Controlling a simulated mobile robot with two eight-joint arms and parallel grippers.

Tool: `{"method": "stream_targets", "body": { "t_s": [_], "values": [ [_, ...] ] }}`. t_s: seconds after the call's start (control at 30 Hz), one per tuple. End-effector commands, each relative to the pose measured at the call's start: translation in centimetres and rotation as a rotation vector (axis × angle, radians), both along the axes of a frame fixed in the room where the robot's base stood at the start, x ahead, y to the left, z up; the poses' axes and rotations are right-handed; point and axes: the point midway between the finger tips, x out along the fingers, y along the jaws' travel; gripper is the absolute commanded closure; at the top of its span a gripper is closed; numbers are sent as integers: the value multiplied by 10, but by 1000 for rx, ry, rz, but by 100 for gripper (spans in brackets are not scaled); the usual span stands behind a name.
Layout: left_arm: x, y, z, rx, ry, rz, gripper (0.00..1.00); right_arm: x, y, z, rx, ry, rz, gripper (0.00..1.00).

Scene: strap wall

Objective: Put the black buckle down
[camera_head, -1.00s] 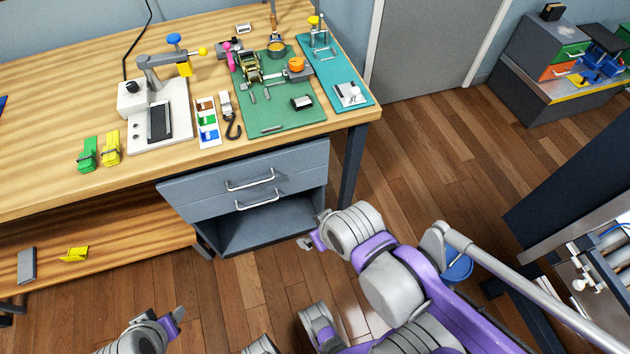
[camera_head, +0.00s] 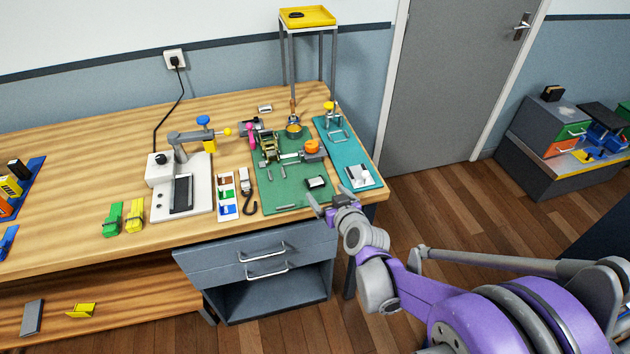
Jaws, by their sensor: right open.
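My right gripper (camera_head: 328,203) is open at the front edge of the workbench (camera_head: 90,160), just in front of the green mat (camera_head: 278,186). I see nothing held between its fingers. A small black and silver piece (camera_head: 316,183) lies on the mat just beyond the gripper and apart from it; it may be the black buckle, but it is too small to tell. Another small dark piece (camera_head: 296,15) lies on the yellow raised tray (camera_head: 318,16) at the back. My left gripper is not in view.
A teal mat (camera_head: 335,150) with metal parts lies right of the green mat. Grey drawers (camera_head: 215,261) sit below the bench edge.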

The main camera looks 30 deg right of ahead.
Motion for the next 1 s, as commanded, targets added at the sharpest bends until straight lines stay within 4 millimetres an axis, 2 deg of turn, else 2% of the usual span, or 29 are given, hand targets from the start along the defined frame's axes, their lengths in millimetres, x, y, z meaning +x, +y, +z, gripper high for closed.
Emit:
{"method": "stream_targets", "body": {
  "t_s": [0.1, 0.37, 0.67, 0.97, 1.0],
  "values": [
    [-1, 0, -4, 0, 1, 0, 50, 18, -2, -9, 0, 2, 2, 2],
    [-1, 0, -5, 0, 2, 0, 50, 37, -5, -16, 1, 3, 3, 2],
    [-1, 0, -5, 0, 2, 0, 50, 76, -12, -28, 2, 3, 3, 2],
    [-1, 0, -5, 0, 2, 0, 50, 82, -13, -31, 1, 3, 2, 2],
    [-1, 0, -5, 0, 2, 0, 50, 82, -13, -31, 1, 3, 2, 6]
  ]
}}
